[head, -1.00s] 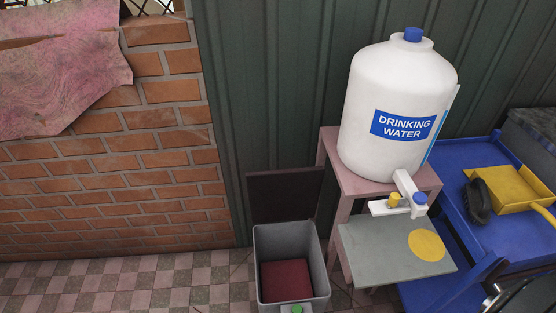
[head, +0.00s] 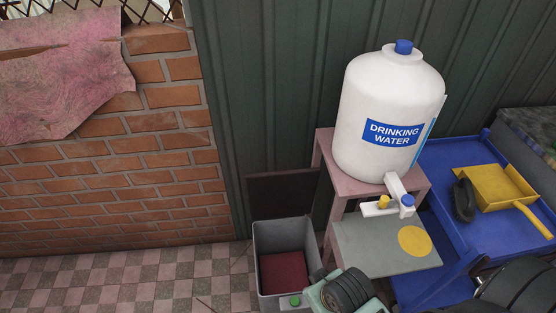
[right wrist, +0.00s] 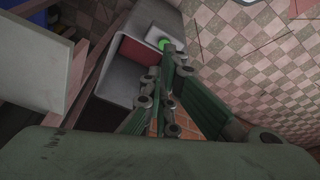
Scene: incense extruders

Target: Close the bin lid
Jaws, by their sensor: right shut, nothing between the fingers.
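The grey bin (head: 260,237) stands on the floor against the dark wall, left of the pink stand. Its dark lid (head: 282,193) is open, raised upright behind the opening, and the dark red inside shows. A green button (head: 295,301) is on the bin's front. In the right wrist view the bin (right wrist: 118,84) and green button (right wrist: 164,44) show just beyond my right gripper (right wrist: 168,72). That gripper is shut and empty; I cannot tell whether it touches the bin. The lid is not clear there. My left gripper is not in view.
A pink stand (head: 322,155) holds a white drinking water jug (head: 388,115) with a tap, close right of the bin. A grey board (head: 370,250) with a yellow disc is below. A blue table (head: 445,175) bears a yellow dustpan (head: 497,187). Tiled floor (head: 130,285) left is clear.

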